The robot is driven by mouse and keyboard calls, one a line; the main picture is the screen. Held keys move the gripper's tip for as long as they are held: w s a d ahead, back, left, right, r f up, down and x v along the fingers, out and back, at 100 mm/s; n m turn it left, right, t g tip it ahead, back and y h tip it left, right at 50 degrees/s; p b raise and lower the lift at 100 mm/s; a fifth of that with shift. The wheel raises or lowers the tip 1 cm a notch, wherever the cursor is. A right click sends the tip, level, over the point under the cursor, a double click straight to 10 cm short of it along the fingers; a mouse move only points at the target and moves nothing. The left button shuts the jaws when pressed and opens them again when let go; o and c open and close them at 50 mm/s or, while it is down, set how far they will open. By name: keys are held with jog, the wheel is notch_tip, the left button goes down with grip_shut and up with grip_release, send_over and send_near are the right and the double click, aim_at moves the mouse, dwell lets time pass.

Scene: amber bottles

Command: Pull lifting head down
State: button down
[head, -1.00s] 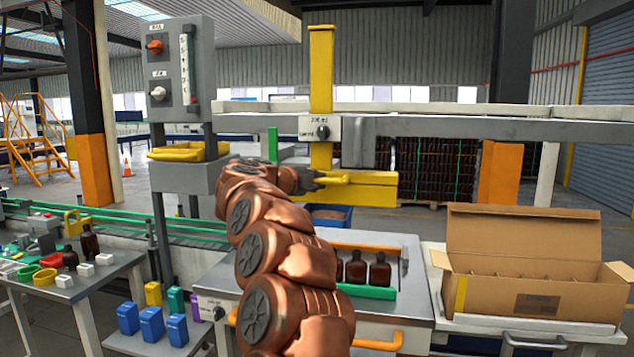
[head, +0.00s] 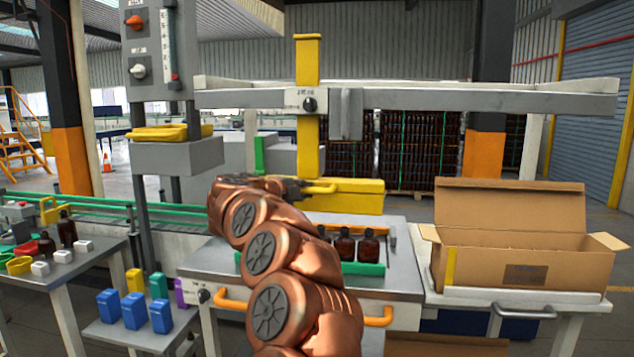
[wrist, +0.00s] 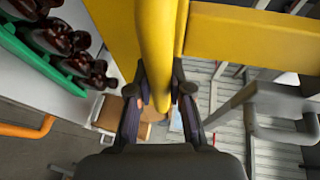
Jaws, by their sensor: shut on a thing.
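The lifting head is a yellow upright post (head: 308,62) running through a grey overhead beam, with a wide yellow block (head: 352,197) at its lower end. A yellow handle (head: 322,187) sticks out from the block's left side. My gripper (head: 300,187) is shut on this handle, with its dark fingers on either side. In the wrist view the handle (wrist: 156,50) runs between the fingertips of my gripper (wrist: 160,92). Amber bottles (head: 367,245) stand in a green rack (head: 363,269) below the block, with a gap between. My arm hides part of the rack.
The grey beam (head: 450,101) spans above the bench (head: 405,280). An open cardboard box (head: 520,260) stands on the right. A control post with knobs (head: 155,50) and a yellow tray (head: 160,133) rises at left. Blue blocks (head: 135,311) sit on a low shelf.

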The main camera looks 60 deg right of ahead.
notch_tip(320, 180, down, 8)
jog(key=b, duration=0.3)
jog(key=c, duration=1.1)
grip_release()
jog(key=shift+o, duration=0.2)
jog(key=shift+r, duration=0.1)
jog(key=shift+a, duration=0.1)
jog(key=a+r, duration=0.2)
jog(key=a, duration=0.9)
jog(key=shift+a+r, duration=0.15)
jog(key=shift+a, duration=0.15)
jog(key=shift+s, duration=0.1)
